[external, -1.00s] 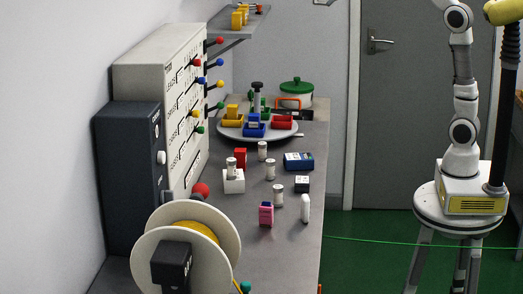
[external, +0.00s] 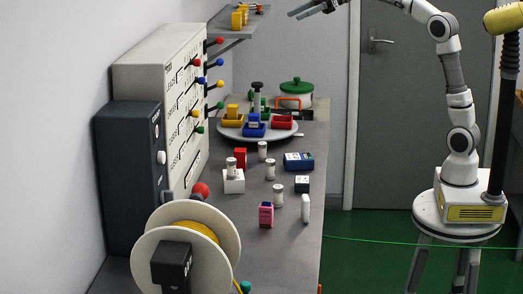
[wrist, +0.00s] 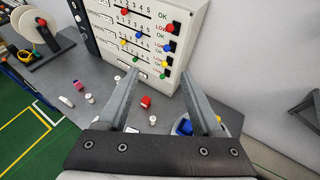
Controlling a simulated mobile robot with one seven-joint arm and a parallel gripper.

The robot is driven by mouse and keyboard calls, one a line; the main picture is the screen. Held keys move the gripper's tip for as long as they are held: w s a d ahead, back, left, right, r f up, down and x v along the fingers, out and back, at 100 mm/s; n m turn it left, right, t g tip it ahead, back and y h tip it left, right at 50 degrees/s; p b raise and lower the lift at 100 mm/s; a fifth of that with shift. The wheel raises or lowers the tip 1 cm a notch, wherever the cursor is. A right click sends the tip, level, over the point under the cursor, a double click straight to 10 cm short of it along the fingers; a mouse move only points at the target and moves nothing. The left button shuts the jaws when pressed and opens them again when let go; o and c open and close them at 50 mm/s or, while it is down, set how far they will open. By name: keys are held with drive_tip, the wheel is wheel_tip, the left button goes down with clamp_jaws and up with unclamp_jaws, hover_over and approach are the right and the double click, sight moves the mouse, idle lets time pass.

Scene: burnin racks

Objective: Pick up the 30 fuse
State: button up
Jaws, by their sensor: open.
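Several small pale cylinders with metal-looking caps, which look like fuses, stand upright on the grey bench. In the external view one is at the back (external: 262,150), one in the middle (external: 270,170) and one in front (external: 278,196). Another fuse (external: 231,165) stands in a white block (external: 233,183). No number is readable, so I cannot tell which is the 30 fuse. My gripper (external: 296,14) is open and empty, high above the bench's far part. In the wrist view its fingers (wrist: 160,76) are spread, with a fuse (wrist: 153,119) and a red block (wrist: 145,102) visible below between them.
A grey panel with coloured knobs (external: 185,95) and a dark box (external: 130,155) line the left wall. A cable reel (external: 210,222) stands in front. A round tray (external: 229,131) holds coloured bins.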

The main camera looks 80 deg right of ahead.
wheel_tip(320, 180, down, 38)
drive_tip(key=shift+f, duration=0.1)
drive_tip(key=shift+w+a+f, duration=0.1)
drive_tip(key=shift+f, duration=0.2)
drive_tip(key=b, duration=0.1)
approach(254, 162)
drive_tip(key=w, duration=0.1)
drive_tip(key=w+a, duration=0.1)
drive_tip(key=w+a+r, duration=0.1)
drive_tip(key=shift+w, duration=0.4)
drive_tip(key=shift+x, duration=2.75)
drive_tip(key=shift+f, duration=0.15)
clamp_jaws()
